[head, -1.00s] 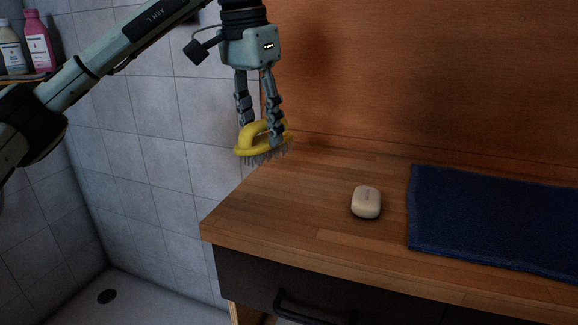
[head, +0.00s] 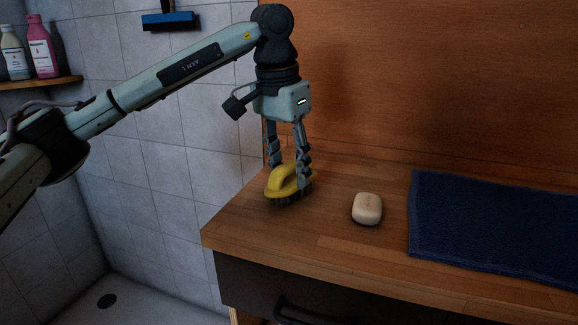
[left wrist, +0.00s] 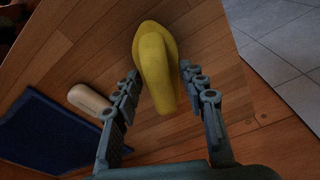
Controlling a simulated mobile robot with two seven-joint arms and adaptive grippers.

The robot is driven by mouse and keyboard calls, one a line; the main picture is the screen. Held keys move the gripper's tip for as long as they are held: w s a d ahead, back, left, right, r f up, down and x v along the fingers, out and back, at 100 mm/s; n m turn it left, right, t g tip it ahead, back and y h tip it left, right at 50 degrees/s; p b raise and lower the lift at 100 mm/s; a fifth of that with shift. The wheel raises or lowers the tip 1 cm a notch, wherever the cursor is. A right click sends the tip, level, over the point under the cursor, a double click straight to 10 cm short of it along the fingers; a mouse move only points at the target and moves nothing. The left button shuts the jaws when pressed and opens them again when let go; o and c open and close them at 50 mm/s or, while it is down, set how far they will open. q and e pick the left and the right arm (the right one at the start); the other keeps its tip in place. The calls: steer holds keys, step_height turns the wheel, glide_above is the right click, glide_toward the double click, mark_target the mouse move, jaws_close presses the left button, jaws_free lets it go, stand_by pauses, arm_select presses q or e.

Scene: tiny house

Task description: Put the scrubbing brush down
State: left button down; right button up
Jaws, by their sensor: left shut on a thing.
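The yellow scrubbing brush (head: 281,183) is at the left part of the wooden counter, bristles down. It is at or just above the wood; I cannot tell if the bristles touch. My left gripper (head: 288,170) points down from above and is shut on the brush's handle. In the left wrist view the brush (left wrist: 158,62) lies between the two fingers (left wrist: 160,88) over the wooden counter (left wrist: 85,55). My right gripper is not in view.
A pale soap bar (head: 367,208) lies right of the brush, and a dark blue towel (head: 490,230) lies further right. A wooden panel (head: 420,80) rises behind. The counter's front left is clear. Bottles (head: 42,48) stand on a shelf at the left.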

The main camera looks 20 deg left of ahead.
mark_target(283, 166)
arm_select(q)
steer(key=c, duration=0.9)
jaws_free()
steer(key=shift+f, duration=0.1)
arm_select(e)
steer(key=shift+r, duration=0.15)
arm_select(q)
steer(key=shift+r, duration=0.55)
steer(key=r, duration=0.3)
steer(key=s+r, duration=0.1)
steer(key=r, duration=0.2)
steer(key=r+p, duration=0.1)
steer(key=r, duration=0.2)
steer(key=shift+s+a+r, duration=0.2)
steer(key=shift+a+r, duration=0.1)
steer(key=shift+r, duration=0.1)
steer(key=shift+s+r, duration=0.15)
steer(key=shift+r, duration=0.5)
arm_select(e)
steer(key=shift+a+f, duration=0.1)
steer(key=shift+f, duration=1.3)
arm_select(q)
steer(key=shift+f, duration=0.1)
